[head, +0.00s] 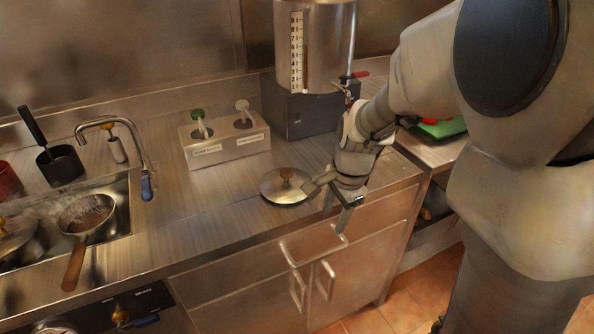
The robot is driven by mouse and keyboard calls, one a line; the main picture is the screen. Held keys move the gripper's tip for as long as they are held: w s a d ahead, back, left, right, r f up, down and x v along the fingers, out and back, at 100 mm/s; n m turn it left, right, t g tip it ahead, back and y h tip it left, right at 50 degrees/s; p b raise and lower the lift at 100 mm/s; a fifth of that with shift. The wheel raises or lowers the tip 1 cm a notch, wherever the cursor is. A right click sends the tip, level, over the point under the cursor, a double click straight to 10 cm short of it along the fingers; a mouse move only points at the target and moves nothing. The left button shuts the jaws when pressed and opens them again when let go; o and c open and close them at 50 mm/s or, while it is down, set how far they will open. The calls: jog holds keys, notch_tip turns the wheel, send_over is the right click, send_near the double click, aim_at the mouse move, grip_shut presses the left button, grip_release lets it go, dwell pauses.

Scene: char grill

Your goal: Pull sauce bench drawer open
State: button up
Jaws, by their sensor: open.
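The sauce bench drawer front (237,270) is a steel panel under the counter edge and looks flush, so shut. Its bar handle (313,262) sticks out at the middle of the panel. My gripper (329,204) is open and empty, at the counter's front edge just above and behind the handle. One finger points left toward a round lid, the other points down toward the handle. I see no contact with the handle. The arm comes in from the right and covers part of the counter edge.
A sauce pump holder (226,146) and a steel dispenser (315,45) stand behind. Two cabinet door handles (325,281) sit below the drawer. A sink with pans is at left.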

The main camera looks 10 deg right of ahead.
aim_at(321, 255)
jog(key=w+f+b, duration=0.1)
jog(key=f, duration=0.4)
jog(key=w+f+b, duration=0.1)
jog(key=f, duration=0.5)
jog(key=w+a+f+b, duration=0.1)
jog(key=f+b, duration=0.1)
jog(key=f, duration=0.4)
jog(key=shift+w+f, duration=0.15)
jog(key=shift+w, duration=0.05)
grip_shut()
dwell(0.8)
